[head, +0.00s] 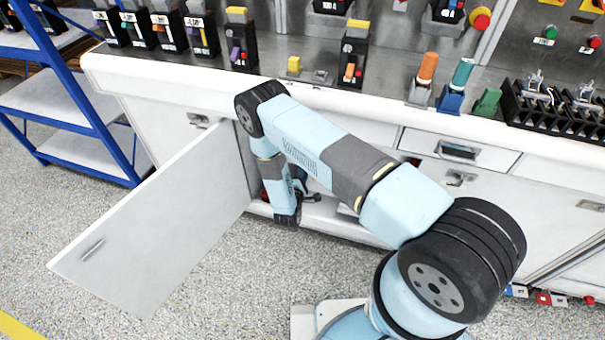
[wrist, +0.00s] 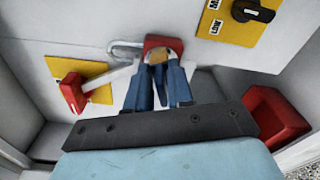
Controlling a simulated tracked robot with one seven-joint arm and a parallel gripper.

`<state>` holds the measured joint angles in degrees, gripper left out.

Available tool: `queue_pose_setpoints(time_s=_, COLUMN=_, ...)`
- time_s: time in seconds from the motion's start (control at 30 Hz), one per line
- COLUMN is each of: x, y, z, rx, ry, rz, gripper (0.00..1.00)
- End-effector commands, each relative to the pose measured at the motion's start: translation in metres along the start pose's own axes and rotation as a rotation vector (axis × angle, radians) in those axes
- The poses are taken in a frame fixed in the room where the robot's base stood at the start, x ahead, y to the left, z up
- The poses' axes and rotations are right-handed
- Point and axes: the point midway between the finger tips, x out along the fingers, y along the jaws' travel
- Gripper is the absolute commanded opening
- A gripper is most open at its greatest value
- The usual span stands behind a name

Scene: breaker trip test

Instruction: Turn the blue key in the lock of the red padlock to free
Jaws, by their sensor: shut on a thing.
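The red padlock (wrist: 152,42) hangs inside the cabinet in the wrist view, with its grey shackle (wrist: 122,46) out to the left and a brass-coloured face toward me. My gripper (wrist: 158,72) is right in front of that face, shut on the blue key. The key is mostly hidden between the blue fingers, so its angle in the lock cannot be told. In the head view my arm reaches down into the open cabinet, and the padlock and fingertips are hidden.
A red lever (wrist: 73,94) on a yellow plate is left of the padlock. A black rotary knob (wrist: 253,11) on a yellow plate is at upper right. A red object (wrist: 274,118) lies at right. The cabinet door (head: 155,225) stands open; the counter above (head: 190,85) holds several breakers.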

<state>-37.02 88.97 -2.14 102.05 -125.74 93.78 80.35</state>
Motion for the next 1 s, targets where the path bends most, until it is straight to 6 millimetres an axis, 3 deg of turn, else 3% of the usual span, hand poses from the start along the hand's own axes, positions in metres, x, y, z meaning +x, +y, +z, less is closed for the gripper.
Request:
queue_pose_setpoints(time_s=0.9, x=-0.0001, y=-0.0037, z=-0.0006, rx=0.274, ry=0.000, rz=0.013, gripper=0.00)
queue_pose_setpoints(time_s=0.93, x=-0.0001, y=-0.0035, z=-0.0007, rx=0.277, ry=0.000, rz=0.013, gripper=0.23)
queue_pose_setpoints(time_s=1.0, x=-0.0001, y=-0.0033, z=-0.0006, rx=0.274, ry=0.000, rz=0.013, gripper=0.30)
